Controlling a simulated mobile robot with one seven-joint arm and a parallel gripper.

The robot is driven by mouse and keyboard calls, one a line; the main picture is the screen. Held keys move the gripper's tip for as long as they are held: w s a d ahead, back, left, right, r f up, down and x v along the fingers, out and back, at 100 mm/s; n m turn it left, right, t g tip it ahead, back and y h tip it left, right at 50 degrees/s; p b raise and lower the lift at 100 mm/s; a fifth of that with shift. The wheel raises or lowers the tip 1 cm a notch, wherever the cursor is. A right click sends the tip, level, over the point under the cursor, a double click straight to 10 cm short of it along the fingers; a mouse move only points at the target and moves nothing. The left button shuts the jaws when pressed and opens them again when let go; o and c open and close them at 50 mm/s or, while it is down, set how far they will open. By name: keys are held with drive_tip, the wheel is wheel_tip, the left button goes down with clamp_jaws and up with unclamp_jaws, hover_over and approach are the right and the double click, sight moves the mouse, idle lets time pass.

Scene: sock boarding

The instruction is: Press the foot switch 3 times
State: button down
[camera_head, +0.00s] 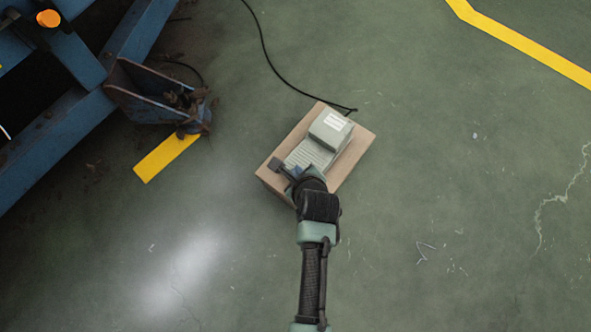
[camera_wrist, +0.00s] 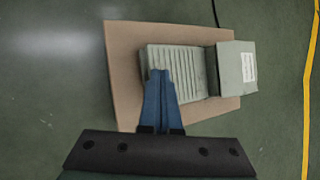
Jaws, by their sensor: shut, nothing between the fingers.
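The foot switch is a grey-green unit with a ribbed pedal (camera_head: 309,156) and a boxy housing (camera_head: 331,127) with a white label. It sits on a flat tan board (camera_head: 352,150) on the floor. In the wrist view, the ribbed pedal (camera_wrist: 182,66) lies at the centre and the housing (camera_wrist: 236,68) to its right. My gripper (camera_wrist: 160,74) is shut and empty, its blue fingers together over the near left part of the pedal. Whether the fingertips touch the pedal I cannot tell. In the head view, my arm hides the near edge of the board.
A black cable (camera_head: 268,57) runs from the switch to the top of the head view. A blue machine frame (camera_head: 50,150) with a rusty bracket (camera_head: 150,95) stands at upper left. Yellow floor lines (camera_head: 166,157) show. The green floor (camera_head: 470,220) at right is clear.

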drive_tip(key=shift+s+f+b, duration=0.2)
drive_tip(key=shift+f+b, duration=0.1)
drive_tip(key=shift+f, duration=0.5)
idle(0.7)
drive_tip(key=shift+w+d+r+p, duration=0.1)
drive_tip(key=shift+w+r+p, duration=0.05)
drive_tip(key=shift+r+p, duration=0.9)
drive_tip(key=shift+w+r+p, duration=0.15)
drive_tip(key=shift+r+p, duration=0.55)
drive_tip(key=shift+p, duration=0.5)
drive_tip(key=shift+r, duration=0.1)
drive_tip(key=r+p, duration=0.4)
drive_tip(key=p, duration=0.1)
drive_tip(key=shift+w+d+r, duration=0.25)
drive_tip(key=shift+w+r, duration=0.15)
